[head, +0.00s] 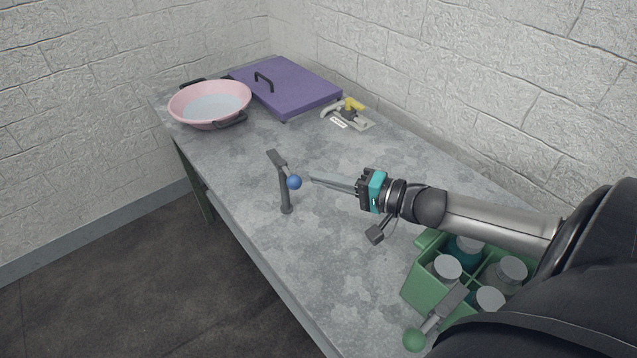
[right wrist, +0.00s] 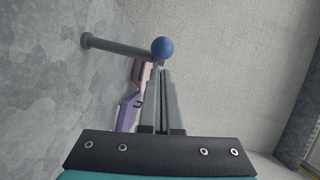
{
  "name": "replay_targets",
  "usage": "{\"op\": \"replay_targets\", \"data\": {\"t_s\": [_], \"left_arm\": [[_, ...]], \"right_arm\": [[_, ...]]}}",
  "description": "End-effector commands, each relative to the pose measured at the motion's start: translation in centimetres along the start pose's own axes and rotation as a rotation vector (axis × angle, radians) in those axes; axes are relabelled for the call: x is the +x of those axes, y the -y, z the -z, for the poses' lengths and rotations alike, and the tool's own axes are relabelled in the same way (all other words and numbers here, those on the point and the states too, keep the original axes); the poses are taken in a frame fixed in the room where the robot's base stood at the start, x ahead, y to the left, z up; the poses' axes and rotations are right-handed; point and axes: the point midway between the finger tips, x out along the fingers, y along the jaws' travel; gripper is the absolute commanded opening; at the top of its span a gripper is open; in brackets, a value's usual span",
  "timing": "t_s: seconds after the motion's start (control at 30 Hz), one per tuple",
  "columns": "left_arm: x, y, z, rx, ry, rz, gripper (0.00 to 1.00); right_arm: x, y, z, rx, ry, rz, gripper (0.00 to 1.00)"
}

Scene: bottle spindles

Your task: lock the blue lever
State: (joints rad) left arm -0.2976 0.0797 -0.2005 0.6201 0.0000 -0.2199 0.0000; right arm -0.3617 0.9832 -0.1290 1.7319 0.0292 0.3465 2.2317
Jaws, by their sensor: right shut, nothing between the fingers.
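In the right wrist view, the blue knob (right wrist: 163,47) sits just beyond the closed fingertips (right wrist: 164,72), and the post (right wrist: 115,46) runs to the left. I cannot tell whether the fingertips touch the knob. My left gripper is not in view.
A green crate (head: 418,290) with several lidded bottles and a green-knobbed lever (head: 414,339) is at the lower right. A pink bowl (head: 180,106), a purple panel with a handle (head: 300,85) and a yellow-and-grey clamp (head: 352,106) are at the back. The table around the post is clear.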

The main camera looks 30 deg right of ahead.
Motion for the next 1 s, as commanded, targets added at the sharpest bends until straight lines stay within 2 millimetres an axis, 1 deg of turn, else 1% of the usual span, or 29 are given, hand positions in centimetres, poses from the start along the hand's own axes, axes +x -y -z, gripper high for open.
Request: {"op": "replay_targets", "data": {"t_s": [0.17,0.53,0.67,0.8,1.0], "left_arm": [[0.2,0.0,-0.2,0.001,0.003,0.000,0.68],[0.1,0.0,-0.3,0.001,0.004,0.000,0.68],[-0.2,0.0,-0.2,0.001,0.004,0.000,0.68],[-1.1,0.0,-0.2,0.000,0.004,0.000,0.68],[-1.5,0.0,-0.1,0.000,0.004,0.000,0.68]], "right_arm": [[0.8,0.0,-0.8,0.000,0.000,0.000,0.00],[0.8,0.0,-0.8,0.000,-0.001,-0.001,0.00],[0.8,0.1,-0.9,0.003,-0.012,-0.002,0.00],[0.7,0.3,-1.0,0.008,-0.041,-0.005,0.00],[0.8,0.2,-1.1,0.009,-0.062,-0.008,0.00]]}}
